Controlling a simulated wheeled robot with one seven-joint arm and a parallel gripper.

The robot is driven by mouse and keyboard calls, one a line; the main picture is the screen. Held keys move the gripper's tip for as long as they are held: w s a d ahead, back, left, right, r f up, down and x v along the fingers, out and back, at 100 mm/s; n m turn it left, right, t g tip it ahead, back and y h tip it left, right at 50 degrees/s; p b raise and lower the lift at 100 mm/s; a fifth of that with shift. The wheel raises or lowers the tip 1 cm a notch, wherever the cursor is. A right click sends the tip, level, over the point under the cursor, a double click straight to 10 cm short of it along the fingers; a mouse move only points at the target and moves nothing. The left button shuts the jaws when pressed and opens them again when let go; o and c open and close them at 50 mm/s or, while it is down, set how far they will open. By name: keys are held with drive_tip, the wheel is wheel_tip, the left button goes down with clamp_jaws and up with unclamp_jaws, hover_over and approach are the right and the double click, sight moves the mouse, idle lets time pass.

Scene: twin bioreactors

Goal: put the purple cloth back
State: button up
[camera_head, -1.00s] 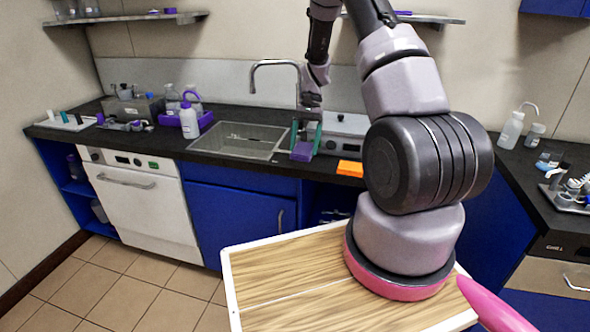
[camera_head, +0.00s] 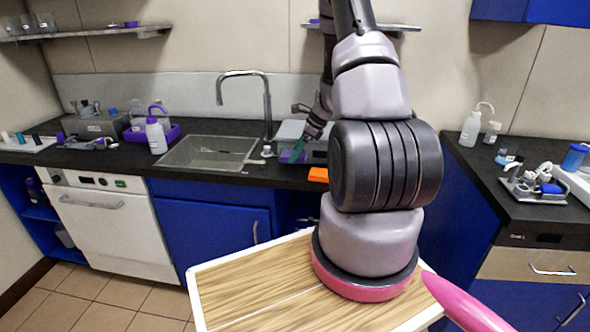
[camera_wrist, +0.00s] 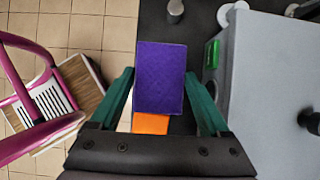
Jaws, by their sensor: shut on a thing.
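The purple cloth (camera_wrist: 160,78) is a flat, folded rectangle. In the wrist view it lies between the two green fingers of my gripper (camera_wrist: 160,85), which is shut on it. In the head view the green fingertips of my gripper (camera_head: 278,153) are by the counter just right of the sink.
A grey device (camera_wrist: 270,80) stands close on the right. The sink (camera_head: 207,152) is to the left; a purple tray (camera_head: 172,135) stands beyond it.

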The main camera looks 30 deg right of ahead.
sight(291, 174)
drive_tip(key=shift+f, duration=2.95)
drive_tip(key=shift+f, duration=0.15)
drive_tip(key=o, duration=1.2)
drive_tip(key=shift+c, duration=0.2)
